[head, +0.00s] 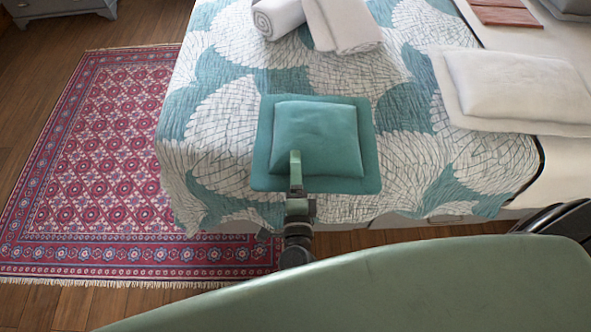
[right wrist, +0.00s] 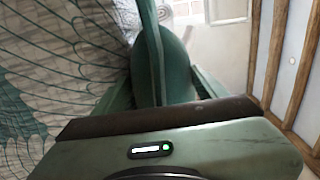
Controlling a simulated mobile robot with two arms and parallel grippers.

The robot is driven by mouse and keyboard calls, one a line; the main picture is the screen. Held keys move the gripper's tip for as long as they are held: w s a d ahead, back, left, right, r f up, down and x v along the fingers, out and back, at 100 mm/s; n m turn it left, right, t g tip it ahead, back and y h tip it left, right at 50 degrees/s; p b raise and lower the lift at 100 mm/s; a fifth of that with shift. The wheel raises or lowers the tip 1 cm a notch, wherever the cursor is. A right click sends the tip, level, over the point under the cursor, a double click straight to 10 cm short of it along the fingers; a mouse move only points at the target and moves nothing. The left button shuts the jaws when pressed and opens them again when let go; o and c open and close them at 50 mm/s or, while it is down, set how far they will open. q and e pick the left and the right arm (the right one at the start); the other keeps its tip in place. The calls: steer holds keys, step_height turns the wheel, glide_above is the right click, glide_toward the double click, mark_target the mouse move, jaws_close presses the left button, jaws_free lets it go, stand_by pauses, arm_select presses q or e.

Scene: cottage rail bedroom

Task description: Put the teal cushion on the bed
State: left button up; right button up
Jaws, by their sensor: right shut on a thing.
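The teal cushion (head: 316,135) is square with a flat border and shows over the near part of the bed (head: 222,112), which has a teal and white patterned cover. My right gripper (head: 296,168) is at the cushion's near edge and is shut on it. In the right wrist view the cushion (right wrist: 172,65) stands up edge-on between the two fingers (right wrist: 160,92). I cannot tell whether the cushion touches the cover. My left gripper is not in view.
A white pillow (head: 515,86) lies at the right. A red patterned rug (head: 95,165) covers the wooden floor at the left. Bare cover lies around the cushion.

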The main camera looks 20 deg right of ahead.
steer(key=shift+f, duration=0.1)
steer(key=o, duration=1.6)
steer(key=shift+c, duration=0.2)
steer(key=v, duration=1.2)
